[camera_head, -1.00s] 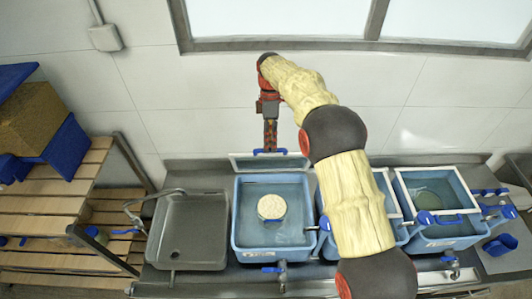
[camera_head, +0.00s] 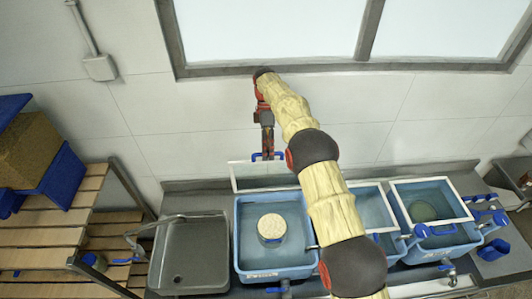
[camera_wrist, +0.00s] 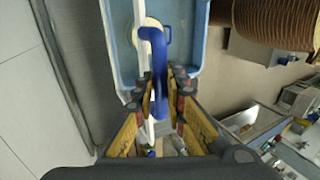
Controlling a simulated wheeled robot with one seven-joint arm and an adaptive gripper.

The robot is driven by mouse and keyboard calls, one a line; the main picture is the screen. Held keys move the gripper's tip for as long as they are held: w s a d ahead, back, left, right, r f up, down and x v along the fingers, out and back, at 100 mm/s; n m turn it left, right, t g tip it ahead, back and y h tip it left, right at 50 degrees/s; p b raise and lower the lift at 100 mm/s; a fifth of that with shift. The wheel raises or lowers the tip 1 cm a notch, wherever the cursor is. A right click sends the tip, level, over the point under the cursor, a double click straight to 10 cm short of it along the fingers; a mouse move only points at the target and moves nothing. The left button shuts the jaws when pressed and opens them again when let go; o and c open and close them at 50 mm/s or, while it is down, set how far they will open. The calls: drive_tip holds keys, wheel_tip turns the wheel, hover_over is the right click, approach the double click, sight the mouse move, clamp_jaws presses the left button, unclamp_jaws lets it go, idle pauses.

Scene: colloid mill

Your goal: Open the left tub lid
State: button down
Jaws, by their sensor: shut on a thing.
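The left tub (camera_head: 243,240) is light blue, holds water and a round cream-topped piece, and its top is uncovered. Its lid (camera_head: 247,177), a pale panel with a white rim, stands raised at the tub's back edge by the wall. My gripper (camera_head: 267,151) is shut on the lid's blue handle at the top edge. In the wrist view my gripper (camera_wrist: 161,104) has its fingers on both sides of the blue handle (camera_wrist: 157,55). The lid shows nearly edge-on there, and the tub (camera_wrist: 194,45) lies beyond it.
A grey sink (camera_head: 190,252) with a tap is left of the tub. Two more blue tubs stand to the right, the far right one (camera_head: 436,240) with a closed white-framed lid. The wall (camera_head: 215,120) is close behind the lid. A wooden rack (camera_head: 60,215) is at far left.

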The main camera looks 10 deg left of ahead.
drive_tip(key=shift+w+f, duration=0.35)
drive_tip(key=shift+f, duration=0.05)
drive_tip(key=shift+a, duration=0.1)
drive_tip(key=c, duration=2.3)
unclamp_jaws()
drive_tip(key=shift+o, duration=1.3)
drive_tip(key=shift+w+a+p, duration=0.1)
drive_tip(key=shift+w+p, duration=0.15)
drive_tip(key=shift+p, duration=0.05)
drive_tip(key=shift+o, duration=1.2)
drive_tip(key=shift+s+r, duration=0.1)
drive_tip(key=shift+r, duration=0.15)
